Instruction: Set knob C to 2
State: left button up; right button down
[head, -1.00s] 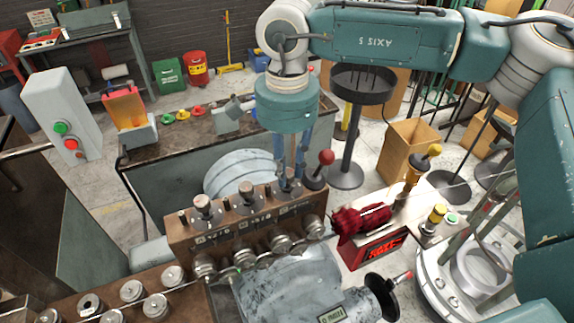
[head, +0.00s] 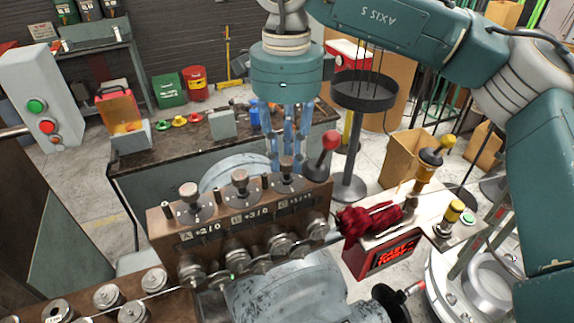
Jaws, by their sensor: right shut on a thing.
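Three metal knobs stand in a row on a brown block (head: 245,220). Knob A (head: 190,195) is at the left, knob B (head: 240,187) in the middle, knob C (head: 287,177) at the right. The knob's pointer direction cannot be made out. My left gripper is out of view.
A red-balled lever (head: 329,142) stands close right of knob C. A red-cloth-covered item (head: 370,220) and a red display (head: 392,255) are farther right. Rollers (head: 255,252) line the block's front. A bench with small parts (head: 150,160) is behind.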

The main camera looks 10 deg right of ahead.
aim_at(287, 159)
jog(key=m+b, duration=0.2)
jog(key=m, duration=0.2)
jog(key=shift+w+m+b, duration=0.1)
jog(key=shift+m+b, duration=0.3)
jog(key=m+b, duration=0.1)
jog(key=m, duration=0.2)
jog(key=shift+r, duration=0.1)
jog(key=shift+r+m+b, duration=0.1)
jog(key=shift+m+b, duration=0.5)
jog(key=shift+m, duration=0.4)
jog(key=c, duration=1.6)
grip_release()
jog(key=shift+o, duration=0.6)
notch_tip(287, 159, up, 12)
